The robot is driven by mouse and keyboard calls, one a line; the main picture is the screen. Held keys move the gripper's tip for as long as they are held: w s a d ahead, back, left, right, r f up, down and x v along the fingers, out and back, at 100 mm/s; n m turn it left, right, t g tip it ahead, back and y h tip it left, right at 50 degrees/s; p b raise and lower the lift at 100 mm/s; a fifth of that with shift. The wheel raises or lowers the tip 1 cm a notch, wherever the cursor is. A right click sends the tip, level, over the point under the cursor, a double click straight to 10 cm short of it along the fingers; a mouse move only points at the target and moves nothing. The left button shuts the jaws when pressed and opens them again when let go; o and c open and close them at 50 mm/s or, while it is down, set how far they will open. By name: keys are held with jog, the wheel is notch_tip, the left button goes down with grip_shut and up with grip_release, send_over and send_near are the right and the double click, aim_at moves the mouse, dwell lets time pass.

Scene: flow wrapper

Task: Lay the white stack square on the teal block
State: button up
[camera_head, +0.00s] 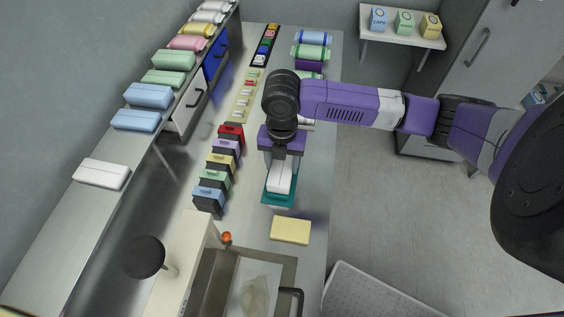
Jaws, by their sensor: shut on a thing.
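The white stack (280,178) is between the fingers of my gripper (281,172), which is shut on it. My gripper points down at the middle of the table, and its body hides the back of the stack. The teal block (279,203) shows directly beneath and around the stack, with its front edge and sides in view. I cannot tell whether the stack touches the block or is held just above it. The stack looks roughly in line with the block.
A pale yellow block (290,230) lies just in front. Several coloured bins (216,177) line the left side. A sink-like basin (214,280) and an orange-red knob (227,237) are nearer. Wrapped rolls (311,52) lie at the back.

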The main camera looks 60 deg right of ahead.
jog(key=shift+f, duration=0.15)
jog(key=o, duration=1.4)
notch_tip(320, 180, up, 8)
jog(key=shift+f+b, duration=0.1)
jog(key=shift+b, duration=0.4)
